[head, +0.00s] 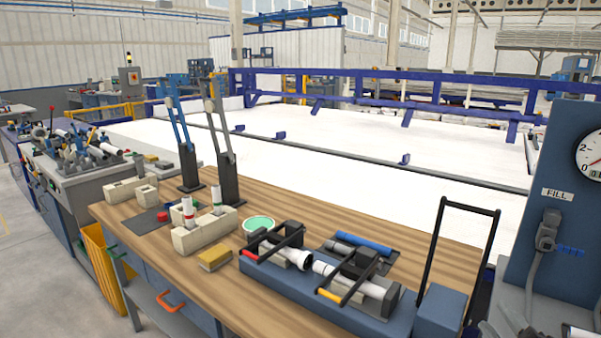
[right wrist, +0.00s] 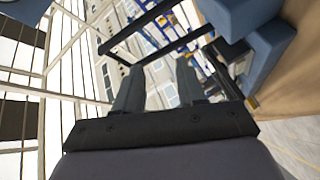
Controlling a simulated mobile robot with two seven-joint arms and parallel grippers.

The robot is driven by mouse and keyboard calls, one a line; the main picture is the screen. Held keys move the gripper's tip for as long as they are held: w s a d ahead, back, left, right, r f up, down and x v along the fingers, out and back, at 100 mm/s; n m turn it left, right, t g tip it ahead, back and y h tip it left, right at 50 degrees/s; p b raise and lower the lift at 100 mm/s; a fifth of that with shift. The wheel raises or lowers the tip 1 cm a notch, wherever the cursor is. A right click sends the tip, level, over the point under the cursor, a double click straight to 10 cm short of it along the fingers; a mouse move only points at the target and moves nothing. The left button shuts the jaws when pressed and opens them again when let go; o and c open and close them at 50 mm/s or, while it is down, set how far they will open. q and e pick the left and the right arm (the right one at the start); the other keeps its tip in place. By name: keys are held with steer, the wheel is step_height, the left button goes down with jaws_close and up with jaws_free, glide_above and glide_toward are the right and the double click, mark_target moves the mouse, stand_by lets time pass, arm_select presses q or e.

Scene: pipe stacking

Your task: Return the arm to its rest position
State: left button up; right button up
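My right gripper (right wrist: 160,78) shows in the right wrist view with its two dark fingers apart and nothing visible between them. It points past a black bar frame, with the hall beyond. In the head view I cannot clearly make out its fingers; only pale grey parts show at the bottom right edge. My left gripper is in neither view.
The wooden bench (head: 160,240) holds a blue clamping machine (head: 290,290) with white pipe pieces (head: 345,280) and a tall black handle frame (head: 438,245). Beige blocks (head: 205,235) stand left. A blue gauge panel (head: 555,180) rises at right.

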steer(key=s+a+f+m+g+y, duration=0.1)
steer(key=s+a+f+m+g, duration=0.25)
steer(key=s+f, duration=0.35)
steer(key=s+a+f+m+g+y, duration=0.1)
steer(key=s+a+f+m+g, duration=0.3)
steer(key=s, duration=0.5)
steer(key=s+a+f+m+g, duration=0.2)
steer(key=s+f+g, duration=0.4)
steer(key=s, duration=0.2)
steer(key=w+a+f+t+y+b, duration=0.1)
steer(key=w+f+t+b, duration=0.1)
steer(key=f, duration=0.4)
steer(key=w+a+f+t+y+b, duration=0.1)
steer(key=w+f+t+b, duration=0.1)
steer(key=w+f+t, duration=0.3)
step_height(320, 180, down, 2)
steer(key=shift+a+f, duration=0.1)
steer(key=shift+a, duration=0.3)
